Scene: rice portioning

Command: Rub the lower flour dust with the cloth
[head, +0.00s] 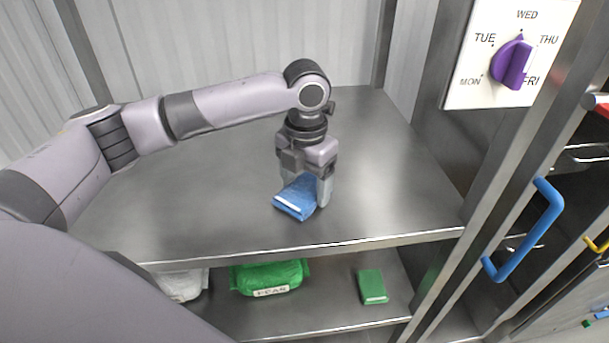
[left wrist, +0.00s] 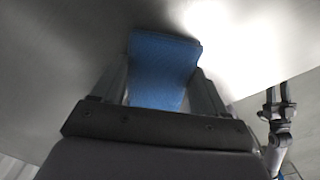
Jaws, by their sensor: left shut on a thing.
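A blue cloth (head: 294,201) with a white edge is held in my left gripper (head: 308,190) over the steel upper shelf (head: 200,215). In the left wrist view the cloth (left wrist: 162,75) sits between the two fingers (left wrist: 160,88), close to the shelf surface. I cannot tell whether it touches the shelf. No flour dust can be made out on the upper shelf or the lower shelf (head: 330,318). My right gripper is not in the head view.
On the lower shelf lie a green bag (head: 265,275) with a label, a whitish bag (head: 183,285) and a green folded cloth (head: 372,286). A post and a blue handle (head: 527,235) stand at the right. A day dial (head: 511,64) hangs on the wall. The upper shelf is otherwise clear.

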